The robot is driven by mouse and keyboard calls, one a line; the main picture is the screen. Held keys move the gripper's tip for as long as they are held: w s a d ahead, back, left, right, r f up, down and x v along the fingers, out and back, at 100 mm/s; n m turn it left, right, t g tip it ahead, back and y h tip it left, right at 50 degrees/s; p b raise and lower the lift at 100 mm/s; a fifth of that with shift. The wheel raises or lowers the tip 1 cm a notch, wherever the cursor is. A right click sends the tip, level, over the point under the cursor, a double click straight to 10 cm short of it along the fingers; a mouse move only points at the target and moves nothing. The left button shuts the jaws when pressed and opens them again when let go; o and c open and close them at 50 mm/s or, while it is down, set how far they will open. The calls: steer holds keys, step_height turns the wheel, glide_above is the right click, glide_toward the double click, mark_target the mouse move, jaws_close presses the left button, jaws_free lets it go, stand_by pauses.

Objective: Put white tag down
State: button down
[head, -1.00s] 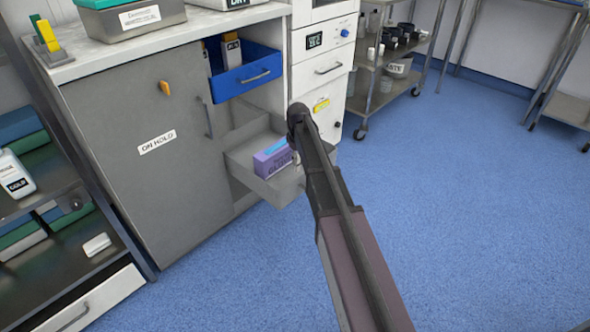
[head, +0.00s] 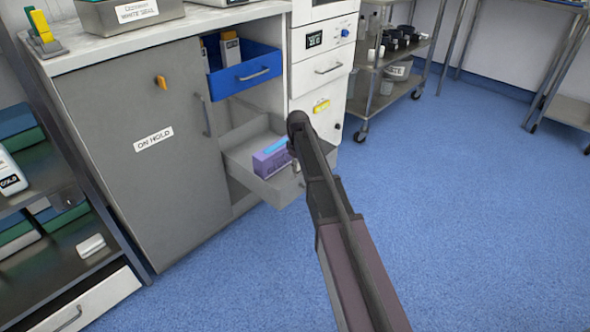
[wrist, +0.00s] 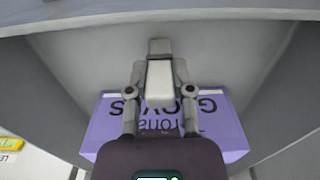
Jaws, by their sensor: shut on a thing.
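The white tag (wrist: 160,82) shows in the wrist view as a small pale block between the fingers of my gripper (wrist: 160,72). My gripper is shut on it and holds it over the open grey lower drawer (head: 278,188). A purple glove box (wrist: 215,125) lies beyond the fingers in the wrist view; it also shows in the drawer in the head view (head: 270,163). In the head view my arm hides most of the gripper, and I cannot make out the tag there. Whether the tag touches anything cannot be told.
The blue drawer (head: 246,76) above is open and holds bottles or boxes. A grey door marked ON HOLD (head: 140,175) is at the left. A white drawer unit (head: 322,85) stands at the right. A blue item (head: 276,146) lies on the glove box.

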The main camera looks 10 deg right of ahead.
steer(key=shift+f, duration=0.1)
steer(key=c, duration=0.5)
jaws_free()
steer(key=shift+r, duration=0.2)
step_height(320, 180, up, 12)
steer(key=p, duration=1.2)
stand_by(0.5)
steer(key=shift+s, duration=0.1)
steer(key=shift+s, duration=0.35)
steer(key=s+a+m, duration=0.1)
steer(key=s+m, duration=0.6)
steer(key=s, duration=2.1)
